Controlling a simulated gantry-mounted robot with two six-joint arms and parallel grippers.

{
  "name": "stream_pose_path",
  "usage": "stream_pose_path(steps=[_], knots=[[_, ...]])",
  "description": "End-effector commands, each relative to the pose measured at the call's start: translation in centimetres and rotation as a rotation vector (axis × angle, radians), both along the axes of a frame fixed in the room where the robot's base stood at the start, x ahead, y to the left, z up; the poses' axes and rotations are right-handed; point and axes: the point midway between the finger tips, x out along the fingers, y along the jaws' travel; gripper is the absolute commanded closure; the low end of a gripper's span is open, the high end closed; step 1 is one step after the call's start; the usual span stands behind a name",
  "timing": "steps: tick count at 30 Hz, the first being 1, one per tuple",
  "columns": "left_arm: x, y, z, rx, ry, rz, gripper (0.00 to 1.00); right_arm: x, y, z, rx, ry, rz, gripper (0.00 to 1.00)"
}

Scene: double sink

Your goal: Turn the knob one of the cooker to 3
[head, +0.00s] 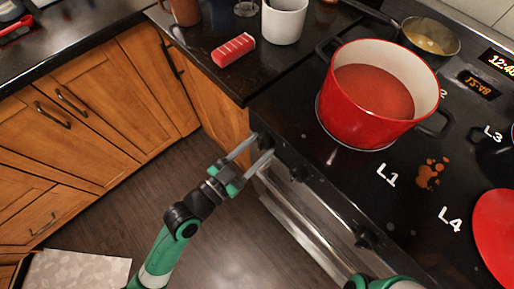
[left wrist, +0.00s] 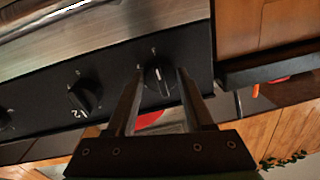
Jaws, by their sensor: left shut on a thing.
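The cooker (head: 340,185) has a black top and a row of black knobs along its front panel. My left gripper (head: 258,147) is at the leftmost knob (head: 265,141) in the head view. In the left wrist view the fingers of my left gripper (left wrist: 161,76) stand on either side of this knob (left wrist: 159,82), shut on it. A pale pointer line shows on the knob's face; the number it points at is too small to read. Another knob (left wrist: 84,95) stands to its left there, apart from the fingers. My right gripper is not in view.
A red pot (head: 350,122) stands on the cooker near a pan (head: 428,38). A red lid (head: 499,237) lies at the right. A cup (head: 285,20) and a red-and-white block (head: 233,50) are on the counter. The oven handle (head: 300,235) runs below the knobs.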

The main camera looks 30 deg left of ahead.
Motion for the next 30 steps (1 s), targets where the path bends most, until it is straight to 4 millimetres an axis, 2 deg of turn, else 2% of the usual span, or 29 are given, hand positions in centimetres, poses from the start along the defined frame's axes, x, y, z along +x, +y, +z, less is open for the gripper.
stream_pose_path(steps=[19, 20, 24, 30], knots=[[0.01, 0.04, 0.02, 0.053, -0.018, 0.0, 1.0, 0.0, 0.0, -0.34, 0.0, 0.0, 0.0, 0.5], [0.01, 0.04, 0.02, 0.053, -0.018, 0.0, 0.42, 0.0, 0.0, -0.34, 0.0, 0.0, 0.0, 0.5], [0.01, 0.03, 0.01, 0.052, -0.018, 0.0, 0.18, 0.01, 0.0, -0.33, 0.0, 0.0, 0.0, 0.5], [0.01, 0.03, 0.01, 0.051, -0.018, 0.0, 0.18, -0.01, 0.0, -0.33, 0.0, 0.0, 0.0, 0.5]])
